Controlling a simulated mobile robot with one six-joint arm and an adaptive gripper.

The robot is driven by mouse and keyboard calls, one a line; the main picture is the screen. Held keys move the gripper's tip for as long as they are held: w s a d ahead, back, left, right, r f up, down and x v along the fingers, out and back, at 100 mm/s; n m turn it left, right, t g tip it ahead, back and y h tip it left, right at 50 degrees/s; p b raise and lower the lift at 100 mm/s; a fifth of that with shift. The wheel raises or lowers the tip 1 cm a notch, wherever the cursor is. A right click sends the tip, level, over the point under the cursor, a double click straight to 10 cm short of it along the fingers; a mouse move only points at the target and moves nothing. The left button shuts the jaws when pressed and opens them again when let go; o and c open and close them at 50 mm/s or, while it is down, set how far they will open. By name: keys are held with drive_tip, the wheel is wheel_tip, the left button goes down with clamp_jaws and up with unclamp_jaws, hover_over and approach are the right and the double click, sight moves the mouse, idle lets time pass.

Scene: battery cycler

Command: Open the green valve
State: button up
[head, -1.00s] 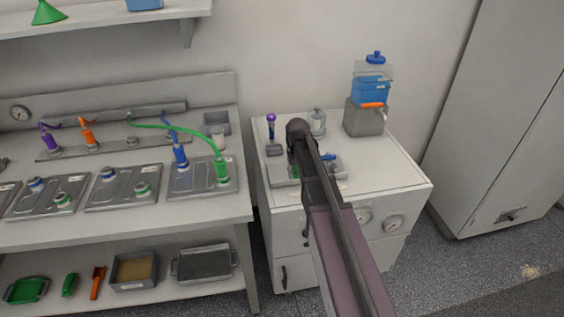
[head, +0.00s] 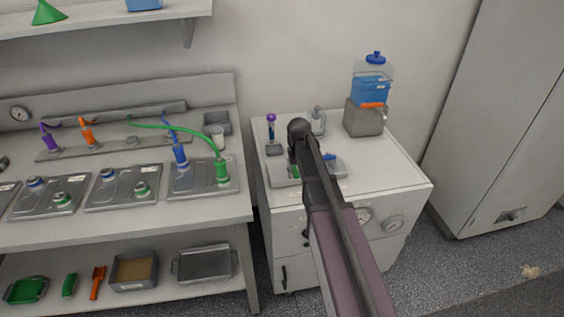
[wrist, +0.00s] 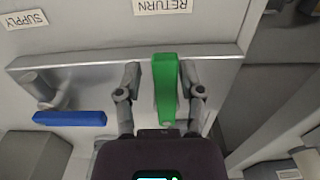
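The green valve has a green lever handle (wrist: 165,90) that runs up and down the wrist picture, under the label RETURN. My gripper (wrist: 164,72) is open, with one finger on each side of the green handle. I cannot tell whether either finger touches it. In the head view my arm hides most of the valve block, and only a small green part (head: 294,171) shows to its left. The gripper's fingers are hidden there.
A blue lever (wrist: 70,118) lies crosswise left of the green one, below the SUPPLY label (wrist: 25,18). On the white cabinet (head: 395,180) stand a grey container with a blue tank (head: 370,92) and a glass bottle (head: 317,122). A workbench (head: 230,205) is at left.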

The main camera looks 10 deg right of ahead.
drive_tip(key=shift+r, duration=0.1)
wheel_tip(320, 180, up, 8)
drive_tip(key=p, duration=0.8)
drive_tip(key=shift+d, duration=0.15)
drive_tip(key=s+a, duration=0.2)
drive_tip(key=s, duration=0.8)
drive_tip(key=s+a, duration=0.2)
drive_tip(key=s, duration=0.8)
drive_tip(key=shift+w+a, duration=0.1)
idle(0.7)
